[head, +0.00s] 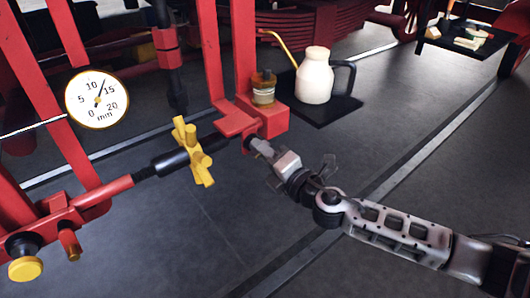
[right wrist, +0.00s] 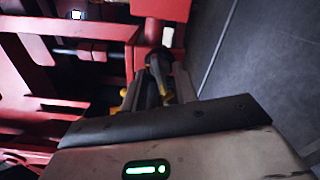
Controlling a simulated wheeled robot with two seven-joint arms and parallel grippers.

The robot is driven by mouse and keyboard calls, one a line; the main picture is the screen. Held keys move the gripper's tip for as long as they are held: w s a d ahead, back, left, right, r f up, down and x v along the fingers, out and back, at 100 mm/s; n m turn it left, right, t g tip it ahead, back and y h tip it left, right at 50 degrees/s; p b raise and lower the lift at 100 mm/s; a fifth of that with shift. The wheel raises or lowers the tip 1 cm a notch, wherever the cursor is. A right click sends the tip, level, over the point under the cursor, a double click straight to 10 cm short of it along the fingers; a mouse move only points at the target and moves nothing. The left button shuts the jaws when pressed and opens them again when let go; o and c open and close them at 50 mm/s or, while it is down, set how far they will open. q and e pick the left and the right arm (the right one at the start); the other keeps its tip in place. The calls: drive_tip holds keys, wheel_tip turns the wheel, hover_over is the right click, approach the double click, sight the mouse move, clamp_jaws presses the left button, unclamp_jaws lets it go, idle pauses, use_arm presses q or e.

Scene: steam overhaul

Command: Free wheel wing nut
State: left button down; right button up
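A yellow piece with several stubby arms (head: 193,152) sits on a black and red rod in the head view; I take it for the wing nut, but cannot be sure. My right gripper (head: 254,145) is to its right, apart from it, with its tips at the foot of the red upright. In the right wrist view, the fingers of my right gripper (right wrist: 158,80) stand apart with a dark rounded part (right wrist: 157,62) with some yellow between them. Whether they touch it is unclear. My left gripper is not in view.
A dial gauge (head: 97,99) hangs at the left. A black knob with a yellow face (head: 26,268) is at lower left. A red block (head: 268,117) bears a small jar (head: 263,88). A cream can (head: 314,78) stands on a dark mat (head: 340,108). The floor at right is mostly clear.

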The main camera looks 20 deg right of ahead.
drive_tip(key=shift+s, duration=0.1)
